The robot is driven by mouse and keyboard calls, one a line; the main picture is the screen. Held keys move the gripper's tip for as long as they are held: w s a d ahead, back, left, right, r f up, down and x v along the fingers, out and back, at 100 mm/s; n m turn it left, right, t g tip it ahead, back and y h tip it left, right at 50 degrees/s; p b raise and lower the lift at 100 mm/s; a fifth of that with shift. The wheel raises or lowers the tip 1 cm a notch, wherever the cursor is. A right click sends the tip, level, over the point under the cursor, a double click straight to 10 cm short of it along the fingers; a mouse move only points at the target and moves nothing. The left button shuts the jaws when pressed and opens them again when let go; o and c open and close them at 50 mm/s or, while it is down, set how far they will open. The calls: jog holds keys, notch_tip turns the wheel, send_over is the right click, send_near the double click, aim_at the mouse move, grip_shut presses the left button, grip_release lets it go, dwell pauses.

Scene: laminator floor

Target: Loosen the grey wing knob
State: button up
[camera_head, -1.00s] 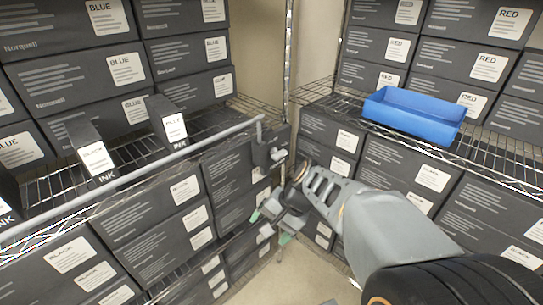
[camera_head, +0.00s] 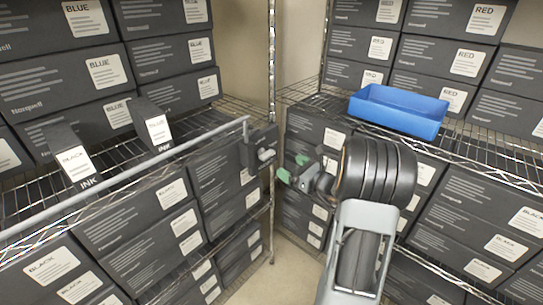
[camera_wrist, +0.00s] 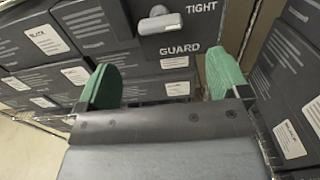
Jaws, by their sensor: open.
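The grey wing knob (camera_head: 266,154) sits on the front of a dark block (camera_head: 258,140) at the end of a grey bar. In the wrist view the knob (camera_wrist: 160,22) is at the top centre, its wing lying roughly level. The block there (camera_wrist: 207,32) bears the words TIGHT and GUARD. My gripper (camera_head: 293,168) is just to the right of the knob and apart from it, facing the block. In the wrist view my gripper's green fingers (camera_wrist: 160,75) are spread and empty, below the knob in the picture.
The grey bar (camera_head: 130,172) runs along the left wire shelf (camera_head: 110,165). Labelled dark boxes (camera_head: 150,225) fill the shelves on both sides. A blue bin (camera_head: 398,112) stands on the right shelf, behind my arm. Bare floor shows in the corner gap.

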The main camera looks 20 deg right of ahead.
aim_at(270, 156)
jog(key=p+x, duration=0.1)
jog(key=x, duration=0.8)
jog(key=shift+w+a, duration=0.1)
jog(key=shift+w, duration=0.05)
jog(key=c, duration=0.9)
jog(key=shift+c, duration=0.2)
